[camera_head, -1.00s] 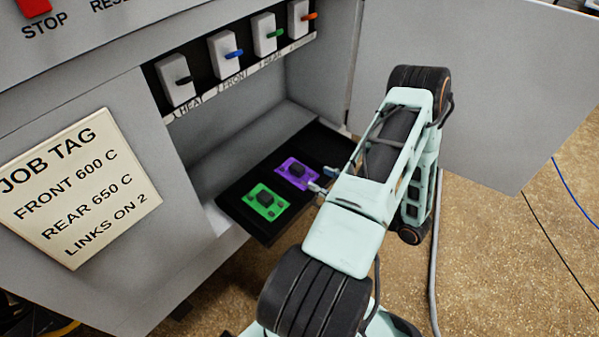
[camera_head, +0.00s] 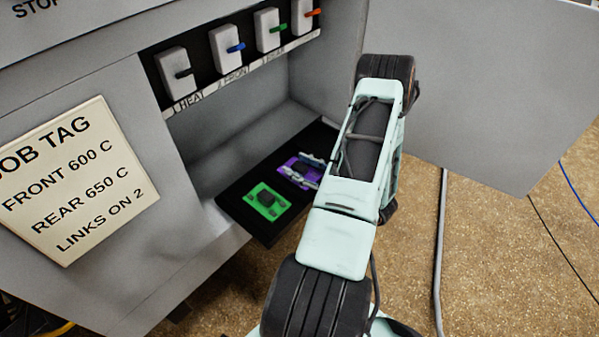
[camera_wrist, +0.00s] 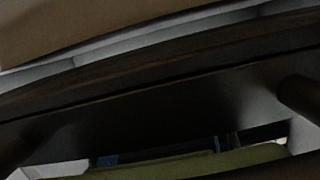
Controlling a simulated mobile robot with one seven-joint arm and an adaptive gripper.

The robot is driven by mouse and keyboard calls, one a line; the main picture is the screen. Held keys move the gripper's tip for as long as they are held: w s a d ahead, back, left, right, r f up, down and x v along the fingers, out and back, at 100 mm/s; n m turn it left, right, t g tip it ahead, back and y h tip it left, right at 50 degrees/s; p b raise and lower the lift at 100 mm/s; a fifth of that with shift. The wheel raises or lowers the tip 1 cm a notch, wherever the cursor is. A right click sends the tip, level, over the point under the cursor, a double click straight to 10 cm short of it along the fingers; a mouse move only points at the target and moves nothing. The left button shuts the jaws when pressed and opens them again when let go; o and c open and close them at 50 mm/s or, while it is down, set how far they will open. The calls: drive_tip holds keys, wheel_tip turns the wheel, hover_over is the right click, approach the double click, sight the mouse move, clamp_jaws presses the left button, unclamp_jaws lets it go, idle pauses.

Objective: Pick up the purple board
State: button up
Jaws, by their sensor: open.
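The purple board (camera_head: 289,171) lies on a black tray (camera_head: 238,203) that sticks out of the cabinet's open bay, behind a green board (camera_head: 267,201). My gripper (camera_head: 305,170) is open, its silver fingers over the purple board and hiding part of it, including the dark block on its middle. I cannot tell whether the fingers touch the board. The wrist view is dark and close; I cannot make out the purple board there.
Above the bay is a row of switches (camera_head: 226,46) with coloured levers. An open grey door (camera_head: 480,95) stands to the right of my arm. A job tag (camera_head: 72,182) is on the cabinet front at left. A grey cable (camera_head: 440,240) runs down at right.

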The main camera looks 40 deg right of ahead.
clamp_jaws()
idle(0.3)
